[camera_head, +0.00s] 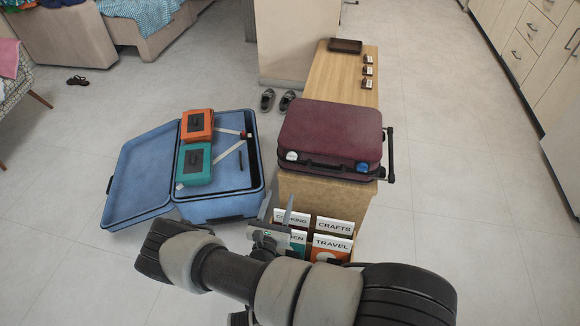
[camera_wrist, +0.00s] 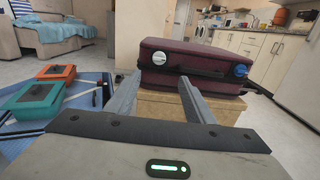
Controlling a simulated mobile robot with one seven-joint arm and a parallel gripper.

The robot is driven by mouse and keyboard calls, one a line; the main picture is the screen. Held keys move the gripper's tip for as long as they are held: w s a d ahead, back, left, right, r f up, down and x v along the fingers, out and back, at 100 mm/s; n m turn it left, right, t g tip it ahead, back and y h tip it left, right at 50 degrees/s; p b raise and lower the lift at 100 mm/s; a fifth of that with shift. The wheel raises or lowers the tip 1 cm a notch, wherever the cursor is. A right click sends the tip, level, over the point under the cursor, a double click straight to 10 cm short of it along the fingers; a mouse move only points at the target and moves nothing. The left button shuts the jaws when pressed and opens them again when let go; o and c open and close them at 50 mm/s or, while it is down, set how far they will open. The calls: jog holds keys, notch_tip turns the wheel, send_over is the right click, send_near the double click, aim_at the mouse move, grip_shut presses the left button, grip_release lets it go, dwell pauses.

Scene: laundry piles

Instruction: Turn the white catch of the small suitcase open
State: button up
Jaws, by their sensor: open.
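The small maroon suitcase (camera_head: 330,128) lies flat and shut on the near end of a wooden bench. Its white catch (camera_head: 291,155) is on the front face at the left, and a blue catch (camera_head: 347,167) is at the right. In the wrist view the white catch (camera_wrist: 159,57) shows as a round disc above the gap between my fingers, and the blue catch (camera_wrist: 240,70) is to the right. My gripper (camera_head: 277,203) is open and empty, in front of and below the suitcase's front left, apart from it. I cannot tell how the catch is turned.
The bench (camera_head: 350,70) extends back with small items on it. A blue open suitcase (camera_head: 140,165) lies left, holding an orange case (camera_head: 197,119) and a teal case (camera_head: 194,181). Labelled folders (camera_head: 332,242) stand below the bench's front. Floor at the right is clear.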

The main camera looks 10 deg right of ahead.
aim_at(291, 159)
jog(key=b+x, duration=0.3)
jog(key=x, duration=1.4)
jog(key=shift+w+f, duration=0.1)
jog(key=shift+w, duration=0.05)
jog(key=c, duration=1)
jog(key=shift+c, duration=0.2)
